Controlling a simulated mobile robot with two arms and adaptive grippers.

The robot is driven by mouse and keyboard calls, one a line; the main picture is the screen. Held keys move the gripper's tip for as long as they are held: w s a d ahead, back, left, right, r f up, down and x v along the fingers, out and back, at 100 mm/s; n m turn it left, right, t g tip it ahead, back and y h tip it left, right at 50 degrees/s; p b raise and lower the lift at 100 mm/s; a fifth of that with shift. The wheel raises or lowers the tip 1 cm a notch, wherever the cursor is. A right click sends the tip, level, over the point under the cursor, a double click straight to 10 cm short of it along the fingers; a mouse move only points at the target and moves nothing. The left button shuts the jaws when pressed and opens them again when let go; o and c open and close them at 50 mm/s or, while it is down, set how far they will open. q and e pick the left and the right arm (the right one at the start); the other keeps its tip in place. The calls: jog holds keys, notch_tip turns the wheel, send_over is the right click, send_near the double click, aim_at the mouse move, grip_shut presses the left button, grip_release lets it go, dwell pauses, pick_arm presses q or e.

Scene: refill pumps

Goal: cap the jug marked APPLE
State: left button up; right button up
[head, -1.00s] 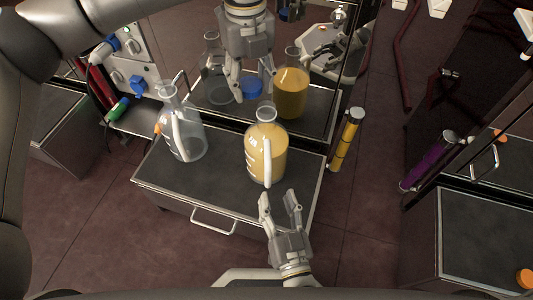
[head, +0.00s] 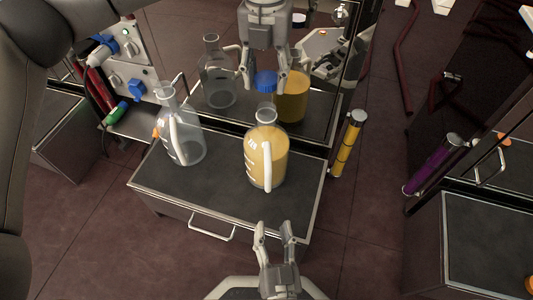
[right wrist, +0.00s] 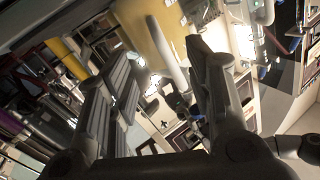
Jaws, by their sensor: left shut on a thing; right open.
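The jug with yellow liquid (head: 278,160) stands upright on the dark-topped cabinet, its neck open. White marks show on it, too small to read; it also appears in the right wrist view (right wrist: 143,38). A clear, empty-looking jug (head: 186,142) stands to its left. My left gripper (head: 264,86) is shut on a blue cap (head: 265,80), held above and slightly behind the yellow jug's mouth, apart from it. My right gripper (head: 275,228) is open and empty in front of the cabinet's front edge; its fingers also show in the right wrist view (right wrist: 158,65).
The cabinet top (head: 225,185) is clear in front of the jugs. A mirror-like panel behind appears to reflect both jugs. A yellow tube (head: 347,145) stands to the right, a purple tube (head: 433,166) further right. A side cabinet (head: 490,240) is at the right edge.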

aim_at(266, 190)
jog(key=w, duration=0.4)
jog(key=w+a, duration=0.1)
jog(key=w, duration=0.6)
jog(key=shift+w+a, duration=0.25)
jog(key=shift+w, duration=0.15)
grip_shut()
pick_arm(q)
jog(key=shift+f, duration=2.5)
pick_arm(e)
jog(key=shift+a, duration=0.15)
